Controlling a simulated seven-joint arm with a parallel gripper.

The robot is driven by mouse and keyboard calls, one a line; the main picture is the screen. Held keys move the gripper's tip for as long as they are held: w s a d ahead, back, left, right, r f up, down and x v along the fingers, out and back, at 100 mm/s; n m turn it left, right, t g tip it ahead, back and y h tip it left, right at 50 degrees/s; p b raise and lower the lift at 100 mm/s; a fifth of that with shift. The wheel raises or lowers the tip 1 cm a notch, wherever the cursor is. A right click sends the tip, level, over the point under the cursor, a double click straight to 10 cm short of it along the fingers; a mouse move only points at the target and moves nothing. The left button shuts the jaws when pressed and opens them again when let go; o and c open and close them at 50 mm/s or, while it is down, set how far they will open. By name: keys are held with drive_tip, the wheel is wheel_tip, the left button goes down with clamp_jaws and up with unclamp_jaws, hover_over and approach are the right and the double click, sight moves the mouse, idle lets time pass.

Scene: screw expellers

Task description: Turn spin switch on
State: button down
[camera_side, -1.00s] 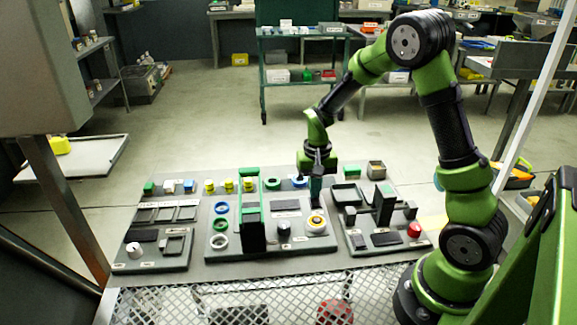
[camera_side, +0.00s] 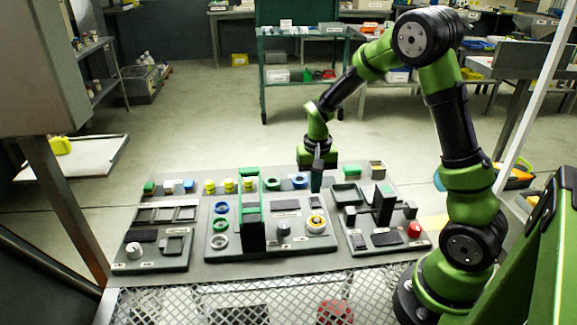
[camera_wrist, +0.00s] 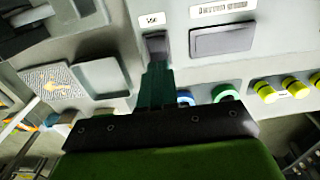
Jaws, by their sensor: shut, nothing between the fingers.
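A small dark rocker-like switch (camera_wrist: 156,44) sits under a small white label in the wrist view; the label is too blurred to read, so I cannot tell for sure that it is the spin switch. My gripper (camera_wrist: 157,68) is shut, its teal fingers pressed together with nothing between them. The fingertips overlap the near edge of the switch in the wrist view; I cannot tell if they touch it. In the side view my gripper (camera_side: 316,190) points down over the back right of the middle panel (camera_side: 270,243). The switch's on or off position is not clear.
A dark flat pad (camera_wrist: 222,40) lies right of the switch in the wrist view. In the side view a yellow-ringed button (camera_side: 316,222), a dark knob (camera_side: 284,229) and a tall green-and-black fixture (camera_side: 251,225) stand on the same panel. A red button (camera_side: 414,230) is on the right panel.

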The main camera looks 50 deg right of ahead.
sight(315, 199)
drive_tip(key=shift+r, duration=2.35)
drive_tip(key=shift+s+a+f, duration=0.1)
drive_tip(key=shift+s+f, duration=0.1)
drive_tip(key=shift+f, duration=0.05)
drive_tip(key=s+a+r+n+t+y, duration=0.2)
drive_tip(key=s+a+r+n+t, duration=0.3)
drive_tip(key=s+a+r, duration=0.8)
wheel_tip(315, 199, up, 2)
drive_tip(key=shift+a+r+t, duration=0.1)
drive_tip(key=shift+a+t, duration=0.25)
drive_tip(key=shift+t, duration=0.75)
drive_tip(key=shift+w, duration=0.1)
